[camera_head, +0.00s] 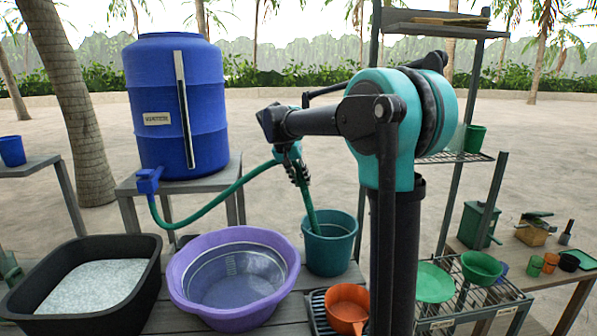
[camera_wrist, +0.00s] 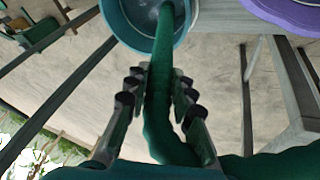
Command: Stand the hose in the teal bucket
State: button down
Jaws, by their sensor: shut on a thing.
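The green hose (camera_head: 206,214) runs from the tap of the blue barrel (camera_head: 175,105) in an arc to my gripper (camera_head: 299,180). My gripper is shut on the hose above the teal bucket (camera_head: 330,252). The hose's free length slants down from the fingers, and its end shows within the bucket's mouth. In the wrist view, the fingers (camera_wrist: 160,75) flank the hose (camera_wrist: 165,60), which reaches over the bucket's rim (camera_wrist: 118,28) into its opening. I cannot tell whether the hose end touches the bucket's bottom.
A purple basin (camera_head: 180,300) with a sieve (camera_head: 238,272) stands left of the bucket, and a black tub (camera_head: 150,280) farther left. An orange pot (camera_head: 347,305) is close in front. A wire rack (camera_head: 505,292) with green dishes stands right of my arm.

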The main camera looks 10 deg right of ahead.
aim_at(307, 203)
jog(key=shift+s+d+f, duration=0.1)
jog(key=shift+d+f, duration=0.4)
jog(key=shift+f, duration=1.35)
jog(key=shift+d+f, duration=0.5)
jog(key=shift+f, duration=1.4)
jog(key=shift+s+d+f, duration=0.1)
jog(key=shift+d+f, duration=0.4)
jog(key=shift+f, duration=1.35)
jog(key=shift+c, duration=2.1)
grip_release()
jog(key=v, duration=1)
jog(key=shift+w+r, duration=0.2)
jog(key=shift+r, duration=0.4)
jog(key=shift+d, duration=0.15)
